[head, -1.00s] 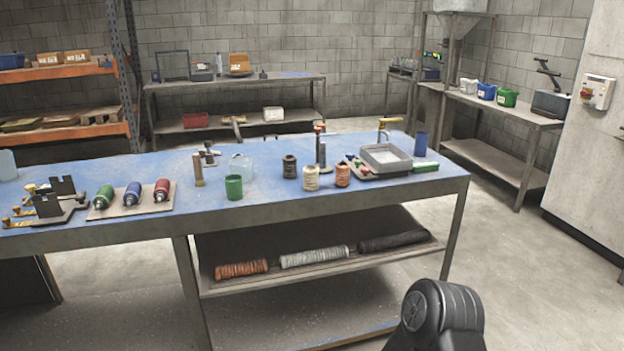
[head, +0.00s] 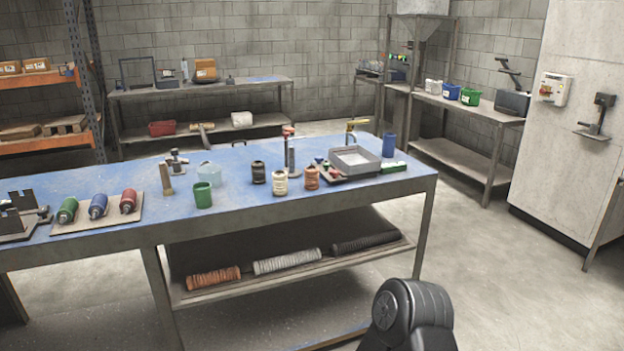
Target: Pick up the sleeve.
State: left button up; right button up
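Three ribbed mesh sleeves lie in a row on the lower shelf (head: 235,318) of the blue-topped workbench. A copper-orange sleeve (head: 213,278) is at the left, a silver-grey sleeve (head: 287,261) is in the middle, and a black sleeve (head: 366,243) is at the right. All three lie flat and apart from each other. Neither of my grippers is in view. A dark rounded link of my own arm shows at the bottom right of the head view.
The blue workbench top (head: 240,220) spans above the shelf. The floor (head: 480,270) to the right is clear.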

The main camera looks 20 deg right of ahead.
aim_at(259, 169)
jog(key=z, duration=0.45)
jog(key=i+j+z, duration=0.15)
jog(key=i+z, duration=0.3)
jog(key=i+j+z, duration=0.4)
jog(key=i, duration=0.2)
jog(key=i+j, duration=0.55)
